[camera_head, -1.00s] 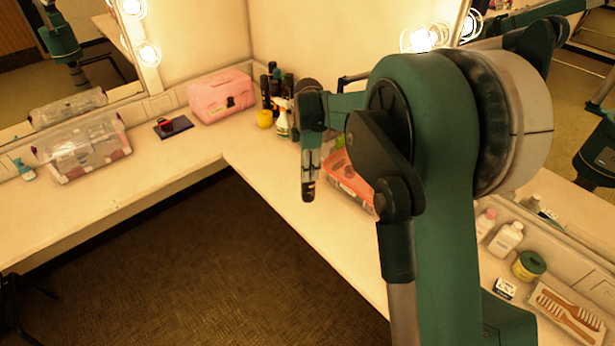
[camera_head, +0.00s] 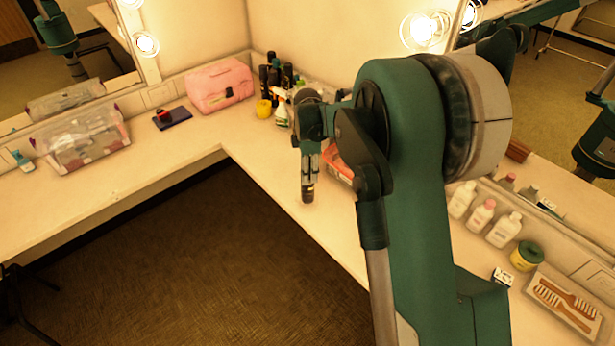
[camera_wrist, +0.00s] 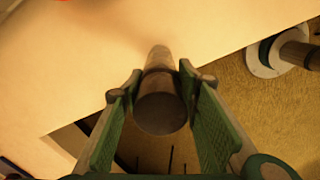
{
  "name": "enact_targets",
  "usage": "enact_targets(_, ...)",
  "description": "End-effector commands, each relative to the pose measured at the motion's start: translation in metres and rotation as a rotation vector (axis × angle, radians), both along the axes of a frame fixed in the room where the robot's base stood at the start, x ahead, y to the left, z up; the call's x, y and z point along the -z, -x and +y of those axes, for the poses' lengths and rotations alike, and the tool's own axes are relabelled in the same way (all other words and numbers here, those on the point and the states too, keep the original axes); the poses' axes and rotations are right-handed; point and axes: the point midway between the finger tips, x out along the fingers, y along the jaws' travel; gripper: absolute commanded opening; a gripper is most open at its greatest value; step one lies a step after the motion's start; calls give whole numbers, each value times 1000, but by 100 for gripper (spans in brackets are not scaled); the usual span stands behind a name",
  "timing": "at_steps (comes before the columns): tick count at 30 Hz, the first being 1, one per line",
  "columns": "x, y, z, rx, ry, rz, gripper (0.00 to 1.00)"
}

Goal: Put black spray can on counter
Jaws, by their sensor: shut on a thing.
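My gripper (camera_head: 308,176) is shut on a dark cylinder, the black spray can (camera_head: 308,194), and points down at the front part of the counter (camera_head: 262,168). In the wrist view, the can (camera_wrist: 160,105) sits between the two green-padded fingers, its near end round and dark brown in the warm light. Its far end points at the pale counter (camera_wrist: 60,60), close to the front edge, with soft shadows around it. I cannot tell whether it touches the counter.
Several dark bottles (camera_head: 275,80), a yellow cup (camera_head: 264,109) and a pink case (camera_head: 220,87) stand in the back corner. A red-orange box (camera_head: 338,165) is just right of my gripper. White bottles (camera_head: 503,230) line the right side. The left counter's front is clear.

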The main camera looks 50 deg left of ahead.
Motion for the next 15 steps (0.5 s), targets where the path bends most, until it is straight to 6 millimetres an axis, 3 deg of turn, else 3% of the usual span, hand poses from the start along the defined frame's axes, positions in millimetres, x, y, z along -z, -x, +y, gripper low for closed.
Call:
enact_targets(6,21,0,0,0,0,0,6)
enact_targets(15,24,0,0,0,0,0,6)
